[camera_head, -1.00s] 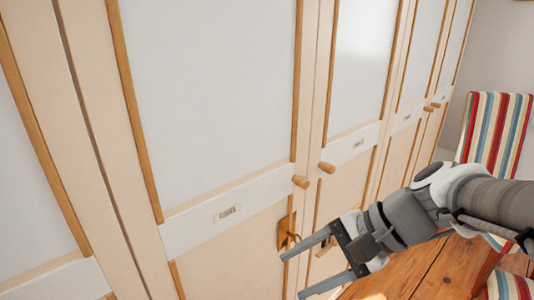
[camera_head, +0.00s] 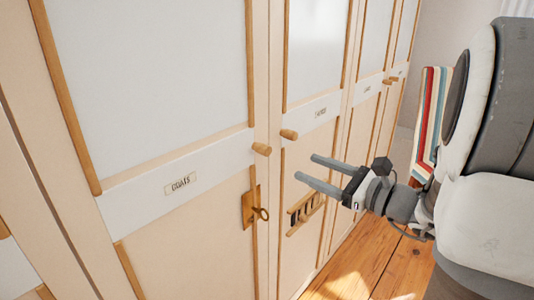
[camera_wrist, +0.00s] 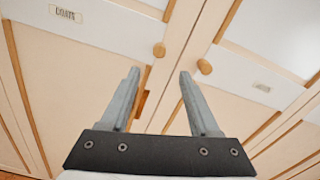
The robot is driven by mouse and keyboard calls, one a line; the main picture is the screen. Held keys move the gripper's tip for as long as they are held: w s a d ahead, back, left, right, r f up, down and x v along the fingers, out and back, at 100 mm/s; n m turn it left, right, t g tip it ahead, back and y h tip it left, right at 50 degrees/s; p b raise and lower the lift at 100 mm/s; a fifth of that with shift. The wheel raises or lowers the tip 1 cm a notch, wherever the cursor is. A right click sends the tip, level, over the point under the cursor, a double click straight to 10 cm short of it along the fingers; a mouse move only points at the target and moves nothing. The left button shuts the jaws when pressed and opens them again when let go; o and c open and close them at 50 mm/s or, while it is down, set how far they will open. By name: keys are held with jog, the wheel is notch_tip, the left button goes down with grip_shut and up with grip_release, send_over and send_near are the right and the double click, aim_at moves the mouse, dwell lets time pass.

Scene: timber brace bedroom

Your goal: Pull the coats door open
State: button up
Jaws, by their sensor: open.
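The coats door (camera_head: 150,70) is a cream wardrobe door with a pale upper panel and looks closed. Its label (camera_head: 180,184) reads COATS; the label also shows in the wrist view (camera_wrist: 66,14). Its round wooden knob (camera_head: 262,149) is at the right edge, above a wooden lock plate (camera_head: 248,210) with a key (camera_head: 262,212). My gripper (camera_head: 305,167) is open and empty, to the right of the knob in the head view. In the wrist view, the coats knob (camera_wrist: 159,49) appears beyond and between my fingertips (camera_wrist: 159,72), apart from both.
The neighbouring door has its own knob (camera_head: 289,134), close to the coats knob. A slotted wooden holder (camera_head: 306,210) is on that door's lower panel. A striped chair (camera_head: 430,115) stands at the right, partly behind my arm. Wooden floor (camera_head: 365,265) shows below.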

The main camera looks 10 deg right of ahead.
aim_at(269, 152)
jog(key=b+x, duration=0.1)
jog(key=x, duration=1.1)
jog(key=shift+w+a, duration=0.1)
jog(key=shift+w, duration=0.1)
grip_shut()
dwell(0.9)
